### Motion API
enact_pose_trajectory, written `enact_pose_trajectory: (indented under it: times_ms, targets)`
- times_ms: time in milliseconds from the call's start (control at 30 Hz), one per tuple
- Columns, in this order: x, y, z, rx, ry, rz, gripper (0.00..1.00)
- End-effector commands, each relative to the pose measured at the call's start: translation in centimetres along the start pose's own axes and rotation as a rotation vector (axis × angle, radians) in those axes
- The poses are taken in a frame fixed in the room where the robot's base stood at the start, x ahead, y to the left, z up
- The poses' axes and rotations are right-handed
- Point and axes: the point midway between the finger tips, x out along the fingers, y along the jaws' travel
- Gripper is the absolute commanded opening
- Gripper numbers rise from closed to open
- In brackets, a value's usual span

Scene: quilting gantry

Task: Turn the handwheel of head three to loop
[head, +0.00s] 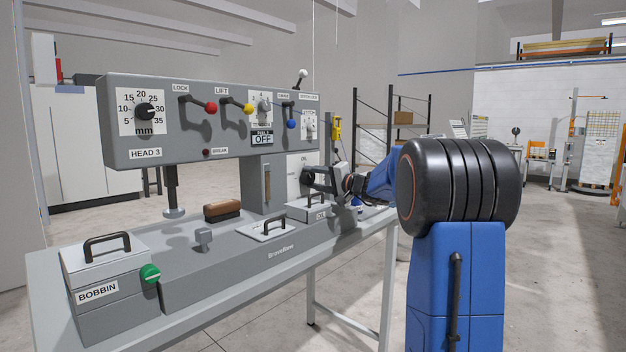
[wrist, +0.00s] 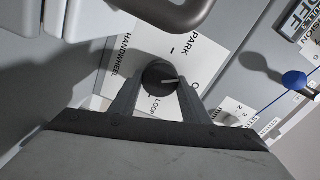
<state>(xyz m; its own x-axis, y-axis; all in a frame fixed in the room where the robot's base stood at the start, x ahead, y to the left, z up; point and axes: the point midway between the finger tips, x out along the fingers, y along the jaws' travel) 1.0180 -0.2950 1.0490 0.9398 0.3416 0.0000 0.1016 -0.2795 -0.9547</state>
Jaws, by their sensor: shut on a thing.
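The handwheel (wrist: 160,76) is a dark round knob with a white pointer line, on a white plate (wrist: 120,70) lettered HANDWHEEL in the wrist view. PARK is at the plate's upper right and LOOP below the knob. The pointer line points right, toward a partly hidden label, not at LOOP. My gripper (wrist: 160,88) is shut on the knob, one finger on each side. In the head view my gripper (head: 316,180) reaches the plate (head: 293,165) on the right of the HEAD 3 machine (head: 215,150) and largely hides the knob.
A grey curved handle (wrist: 185,18) passes close above the knob in the wrist view. A blue-ended lever (wrist: 294,80) is at right. In the head view a lidded box (head: 310,208) stands below my gripper, and a BOBBIN box (head: 108,270) is at front left.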

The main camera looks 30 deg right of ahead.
Motion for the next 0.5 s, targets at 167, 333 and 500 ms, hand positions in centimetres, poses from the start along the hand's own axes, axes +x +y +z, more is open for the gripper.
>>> enact_pose_trajectory:
  times_ms: [167,333,500]
  targets:
    - [-0.04,0.15,-0.05,0.166,0.001,0.001,0.20]
    - [-0.04,0.23,-0.04,0.327,0.002,0.001,0.20]
    - [-0.04,0.30,-0.01,0.489,0.002,0.001,0.20]
